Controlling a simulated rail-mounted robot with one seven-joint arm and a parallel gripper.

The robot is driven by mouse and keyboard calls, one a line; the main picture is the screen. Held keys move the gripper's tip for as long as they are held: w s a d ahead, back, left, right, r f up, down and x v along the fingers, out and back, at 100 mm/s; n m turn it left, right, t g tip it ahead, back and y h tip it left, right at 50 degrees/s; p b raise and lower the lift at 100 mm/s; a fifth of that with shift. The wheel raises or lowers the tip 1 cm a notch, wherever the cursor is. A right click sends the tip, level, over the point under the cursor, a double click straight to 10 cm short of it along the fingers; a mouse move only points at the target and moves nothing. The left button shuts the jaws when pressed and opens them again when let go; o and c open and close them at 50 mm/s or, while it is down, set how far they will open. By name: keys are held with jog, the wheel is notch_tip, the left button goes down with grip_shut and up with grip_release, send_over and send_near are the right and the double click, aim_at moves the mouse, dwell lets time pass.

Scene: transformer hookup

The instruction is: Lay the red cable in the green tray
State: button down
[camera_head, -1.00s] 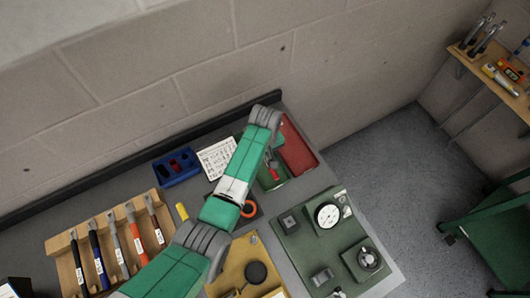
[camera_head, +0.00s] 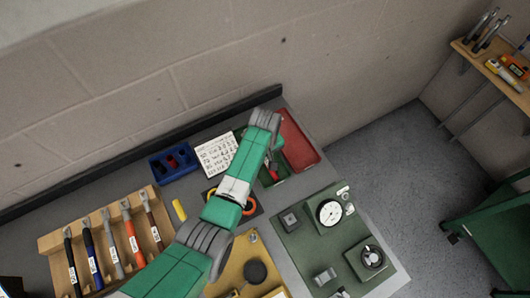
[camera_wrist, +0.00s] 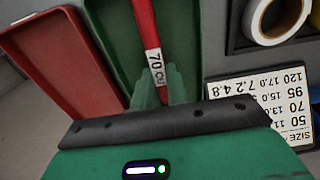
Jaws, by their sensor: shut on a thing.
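The red cable (camera_wrist: 146,27), with a white "70 Cu" label, is held between the green fingers of my gripper (camera_wrist: 163,88) in the wrist view. It runs away from the fingers over the green tray (camera_wrist: 107,28), and its far end is out of frame. I cannot tell whether the cable touches the tray floor. In the head view a short piece of red cable (camera_head: 273,171) shows over the green tray (camera_head: 268,183). My arm covers much of the tray and the fingers there.
A red tray (camera_head: 298,143) adjoins the green tray. A white size card (camera_head: 217,154), a blue bin (camera_head: 174,165) and a dark tray with tape rolls (camera_head: 250,208) are near. A green panel with a gauge (camera_head: 329,213) and a wooden tool rack (camera_head: 158,215) stand on the bench.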

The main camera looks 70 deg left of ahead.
jog(key=shift+f, duration=0.2)
dwell(0.4)
jog(key=c, duration=1.3)
grip_release()
notch_tip(320, 180, up, 7)
jog(key=p, duration=0.6)
jog(key=shift+r+p, duration=0.15)
jog(key=shift+p, duration=0.25)
